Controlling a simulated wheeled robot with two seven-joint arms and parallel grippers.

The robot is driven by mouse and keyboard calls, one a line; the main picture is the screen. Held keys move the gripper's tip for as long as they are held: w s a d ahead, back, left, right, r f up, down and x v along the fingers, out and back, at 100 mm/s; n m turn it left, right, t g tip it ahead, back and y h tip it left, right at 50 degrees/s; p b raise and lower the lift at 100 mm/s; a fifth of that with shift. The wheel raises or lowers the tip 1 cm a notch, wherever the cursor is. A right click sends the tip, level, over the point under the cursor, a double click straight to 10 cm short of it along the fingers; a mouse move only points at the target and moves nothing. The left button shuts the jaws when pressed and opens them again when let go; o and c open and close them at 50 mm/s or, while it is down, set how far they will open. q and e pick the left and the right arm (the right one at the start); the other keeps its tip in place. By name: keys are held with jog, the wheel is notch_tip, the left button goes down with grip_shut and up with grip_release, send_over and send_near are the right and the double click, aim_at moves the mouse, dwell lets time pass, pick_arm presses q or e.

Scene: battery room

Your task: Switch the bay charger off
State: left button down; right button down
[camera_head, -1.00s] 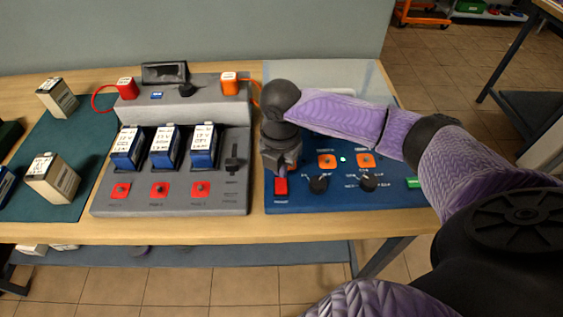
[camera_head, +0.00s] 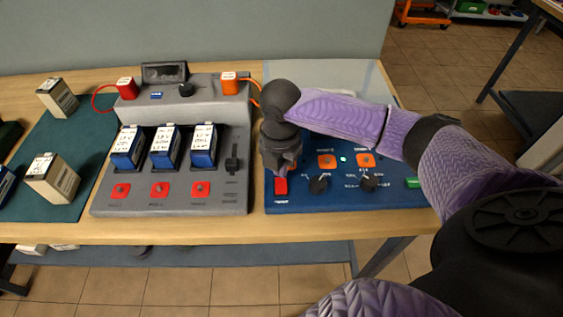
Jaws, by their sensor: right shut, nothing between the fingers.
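The grey bay charger (camera_head: 120,200) stands on the table, left of the blue panel. Three blue batteries (camera_head: 163,147) sit in its bays, with a red button in front of each. A dark slider (camera_head: 232,164) is at its right side. The blue panel (camera_head: 335,200) carries a red switch (camera_head: 281,186), two orange parts and two black knobs. My right gripper (camera_head: 282,172) is shut and empty, pointing down over the panel's left part, just behind the red switch. I cannot tell whether it touches the panel. My left gripper is not in view.
A red plug (camera_head: 126,88) and an orange plug (camera_head: 229,83) sit on the charger's raised back. Several pale boxes (camera_head: 53,177) stand on a green mat (camera_head: 88,160) at the left. My right arm covers part of the panel's back.

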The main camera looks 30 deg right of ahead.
aim_at(281, 180)
jog(key=shift+f+b, duration=0.5)
jog(key=shift+f, duration=0.75)
dwell(0.4)
jog(key=shift+r, duration=0.1)
notch_tip(281, 180, up, 7)
jog(key=p, duration=0.8)
